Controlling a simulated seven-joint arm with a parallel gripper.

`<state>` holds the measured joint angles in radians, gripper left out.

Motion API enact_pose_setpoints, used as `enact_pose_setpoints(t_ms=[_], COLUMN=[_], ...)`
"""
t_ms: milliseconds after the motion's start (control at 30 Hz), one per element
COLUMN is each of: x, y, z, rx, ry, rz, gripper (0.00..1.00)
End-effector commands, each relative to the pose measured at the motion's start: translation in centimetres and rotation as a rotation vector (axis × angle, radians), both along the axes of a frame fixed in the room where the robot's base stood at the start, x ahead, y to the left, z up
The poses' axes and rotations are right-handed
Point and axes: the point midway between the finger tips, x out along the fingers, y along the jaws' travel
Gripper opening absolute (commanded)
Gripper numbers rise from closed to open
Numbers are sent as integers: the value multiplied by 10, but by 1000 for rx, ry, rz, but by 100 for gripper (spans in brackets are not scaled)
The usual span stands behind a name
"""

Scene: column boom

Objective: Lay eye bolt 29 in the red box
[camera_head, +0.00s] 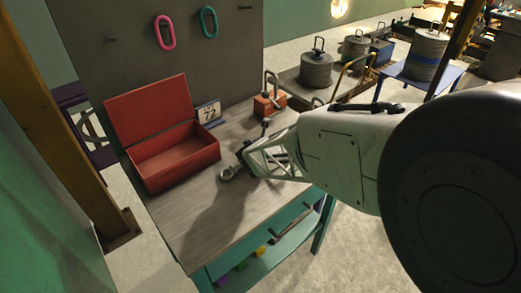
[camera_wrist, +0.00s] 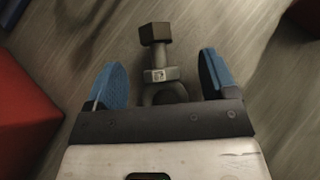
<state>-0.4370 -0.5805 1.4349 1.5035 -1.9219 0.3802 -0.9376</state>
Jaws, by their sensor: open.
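The eye bolt (camera_wrist: 160,74) is in the wrist view, between the two blue-padded fingers of my gripper (camera_wrist: 162,65). It is grey, with a dark hex end at the top and a paler hex collar bearing a small unreadable mark. Its rounded lower part runs behind the gripper's edge and is partly hidden. There are gaps between it and both fingers. In the head view my gripper (camera_head: 245,162) is low over the bench, right of the red box (camera_head: 178,160). The box's lid is open and its inside looks empty. A red side also shows at the left of the wrist view (camera_wrist: 20,115).
An orange block with a shackle (camera_head: 268,103) is at the bench's back. Pink (camera_head: 165,33) and teal (camera_head: 208,22) links are on the upright panel. The front of the bench (camera_head: 210,235) is clear.

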Motion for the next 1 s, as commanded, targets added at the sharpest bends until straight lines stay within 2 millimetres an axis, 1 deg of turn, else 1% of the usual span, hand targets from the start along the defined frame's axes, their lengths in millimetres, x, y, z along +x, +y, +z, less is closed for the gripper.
enact_pose_setpoints(t_ms=[200, 367, 567, 833, 1000], x=[-1, -11, -32, -68, -86], y=[0, 1, 1, 1, 1], z=[4, 10, 26, 51, 62], rx=[0, 0, 1, 2, 0], ry=[-1, 0, -1, -2, 0], rz=[0, 1, 1, 1, 1], gripper=[78, 78, 78, 78, 78])
